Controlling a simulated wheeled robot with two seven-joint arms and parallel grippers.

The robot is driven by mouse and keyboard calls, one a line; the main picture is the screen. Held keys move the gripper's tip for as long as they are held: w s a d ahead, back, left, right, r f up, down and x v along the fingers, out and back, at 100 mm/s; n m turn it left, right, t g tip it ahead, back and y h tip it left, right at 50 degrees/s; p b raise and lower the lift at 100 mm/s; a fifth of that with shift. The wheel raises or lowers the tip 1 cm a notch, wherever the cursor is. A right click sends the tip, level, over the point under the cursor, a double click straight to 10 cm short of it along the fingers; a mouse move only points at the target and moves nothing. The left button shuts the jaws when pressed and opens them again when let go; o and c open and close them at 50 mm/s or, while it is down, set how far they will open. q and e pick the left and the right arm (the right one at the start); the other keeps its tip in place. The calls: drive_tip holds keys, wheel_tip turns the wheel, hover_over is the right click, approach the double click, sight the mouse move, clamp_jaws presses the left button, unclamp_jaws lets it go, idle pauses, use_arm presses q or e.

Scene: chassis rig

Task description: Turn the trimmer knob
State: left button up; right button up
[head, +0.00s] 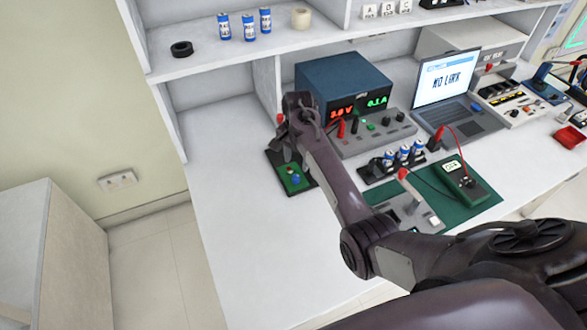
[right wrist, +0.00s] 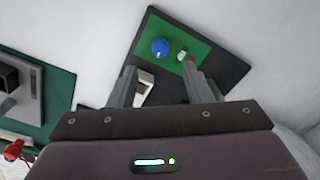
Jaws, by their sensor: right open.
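The trimmer knob appears to be the small round blue knob (head: 296,181) on a green board with a dark base (head: 308,182), lying on the white bench. In the right wrist view the blue knob (right wrist: 160,47) sits on the green board (right wrist: 205,45), beside a small whitish part and a red part. My right gripper (head: 290,154) is over the far part of the board and hides some of it. In the right wrist view its fingers (right wrist: 163,76) are apart with nothing gripped, and the knob shows beyond them. My left gripper is not in view.
A blue power supply (head: 345,80) and a grey panel with knobs (head: 372,135) stand behind. Batteries in a black holder (head: 392,164), a green mat (head: 455,212) with a meter (head: 466,182), and a laptop (head: 450,85) are to the right. The bench left of the board is clear.

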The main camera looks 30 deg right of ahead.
sight(296, 176)
wheel_tip(296, 176, down, 4)
drive_tip(key=shift+f, duration=1.6)
drive_tip(key=c, duration=0.4)
clamp_jaws()
drive_tip(key=shift+r+n+p, duration=0.25)
drive_tip(key=shift+n+p, duration=0.35)
drive_tip(key=shift+p, duration=0.25)
drive_tip(key=shift+n, duration=0.4)
drive_tip(key=shift+f+n, duration=0.25)
drive_tip(key=shift+n, duration=0.05)
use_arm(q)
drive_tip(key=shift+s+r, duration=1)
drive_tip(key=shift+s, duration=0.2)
